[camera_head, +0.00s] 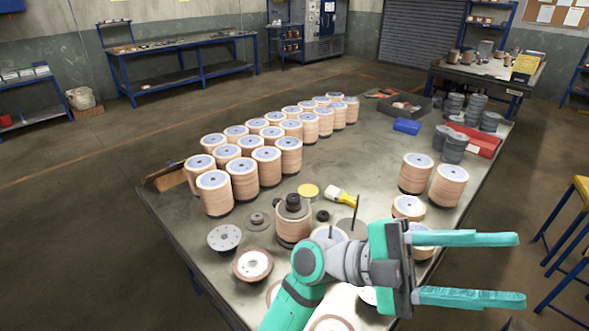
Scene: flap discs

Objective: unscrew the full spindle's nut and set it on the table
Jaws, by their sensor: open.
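The full spindle (293,227) is a tan stack of discs standing near the middle of the table (350,165). A dark round nut (292,200) sits on top of it over a wider dark flange. My gripper (522,269) is at the right, beyond the table's right edge in the picture, with its two teal fingers wide apart and nothing between them. It is well away from the nut, and my arm crosses the near part of the table. A thin bare rod (356,212) rises from a dark plate right of the full spindle.
Rows of tan disc stacks (266,167) fill the left and back. Near the full spindle lie a small dark ring (323,215), a yellow lid (308,191), a brush (341,196) and loose discs (224,237). More stacks (448,185) stand at right. The table centre is clear.

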